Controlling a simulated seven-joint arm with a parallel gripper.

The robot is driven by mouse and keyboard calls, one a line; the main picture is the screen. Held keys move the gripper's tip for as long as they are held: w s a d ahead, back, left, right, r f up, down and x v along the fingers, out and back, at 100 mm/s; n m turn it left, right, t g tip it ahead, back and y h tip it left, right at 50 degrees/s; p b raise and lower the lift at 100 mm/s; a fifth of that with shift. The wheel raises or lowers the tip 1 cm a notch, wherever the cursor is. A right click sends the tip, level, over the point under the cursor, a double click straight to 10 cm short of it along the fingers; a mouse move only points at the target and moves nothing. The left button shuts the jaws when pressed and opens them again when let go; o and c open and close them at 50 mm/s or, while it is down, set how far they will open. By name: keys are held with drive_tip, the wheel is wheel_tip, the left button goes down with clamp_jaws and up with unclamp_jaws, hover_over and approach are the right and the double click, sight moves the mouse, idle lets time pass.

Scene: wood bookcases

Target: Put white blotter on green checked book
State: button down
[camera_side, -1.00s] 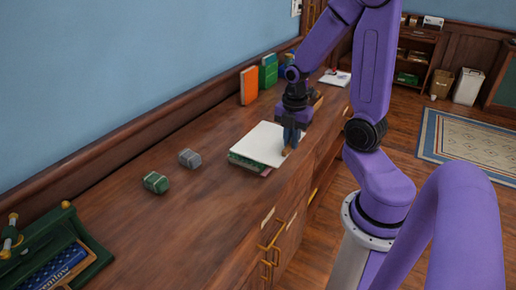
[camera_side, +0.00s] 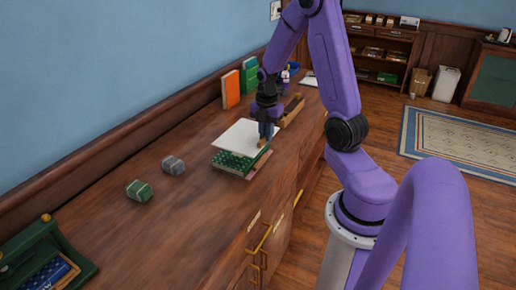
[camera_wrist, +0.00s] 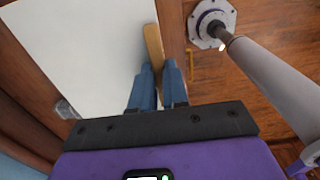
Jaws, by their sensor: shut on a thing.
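The white blotter (camera_side: 236,137) is a flat white sheet over the green checked book (camera_side: 232,162), whose near strip shows uncovered. I cannot tell whether the blotter touches the book. My gripper (camera_side: 265,138) points down at the blotter's right edge, its blue fingers shut on a tan strip at that edge. In the wrist view, my gripper (camera_wrist: 160,80) has this strip between its fingers, with the blotter (camera_wrist: 75,50) spreading to the left. The book is hidden in the wrist view.
A grey block (camera_side: 173,165) and a green block (camera_side: 139,190) lie nearer on the wooden top. Orange (camera_side: 231,89) and green books stand by the wall. A wooden tray (camera_side: 291,111) lies behind my gripper. The top's front edge is close on the right.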

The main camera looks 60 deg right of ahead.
sight(258, 134)
drive_tip(key=w+d+f, duration=0.1)
drive_tip(key=f, duration=0.1)
drive_tip(key=w+d+f, duration=0.1)
drive_tip(key=w+f, duration=0.2)
drive_tip(key=f, duration=0.1)
drive_tip(key=shift+w+d+f, duration=0.1)
drive_tip(key=shift+w+d, duration=0.05)
drive_tip(key=shift+d, duration=0.25)
drive_tip(key=shift+f, duration=1.45)
drive_tip(key=shift+f, duration=0.15)
drive_tip(key=c, duration=1.1)
unclamp_jaws()
